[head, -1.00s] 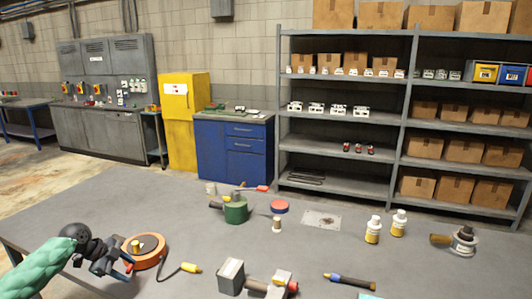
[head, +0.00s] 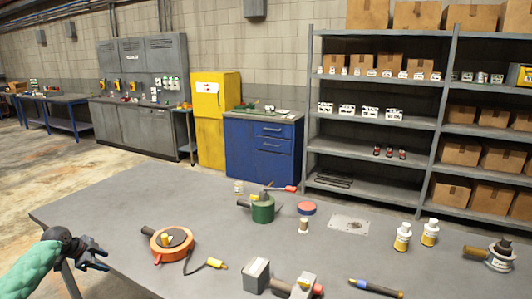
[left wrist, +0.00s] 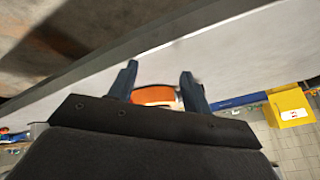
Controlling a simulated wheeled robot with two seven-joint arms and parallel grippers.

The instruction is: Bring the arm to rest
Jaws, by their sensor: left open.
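My left gripper (head: 97,257) is at the lower left of the head view, beside the left edge of the grey table (head: 120,215). Its green-sleeved arm comes in from the left. In the left wrist view its two dark fingers (left wrist: 160,84) stand apart with nothing held between them. An orange round device (head: 172,243) with a cord lies on the table to the right of the gripper, apart from it. It also shows beyond the fingers in the left wrist view (left wrist: 155,95). My right gripper is in no view.
On the table are a green cylinder (head: 263,210), two white bottles (head: 403,238), a grey block (head: 256,275) and a blue-tipped tool (head: 375,287). Behind stand a blue cabinet (head: 262,150), a yellow cabinet (head: 210,125) and grey shelves (head: 375,120). Floor left of the table is clear.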

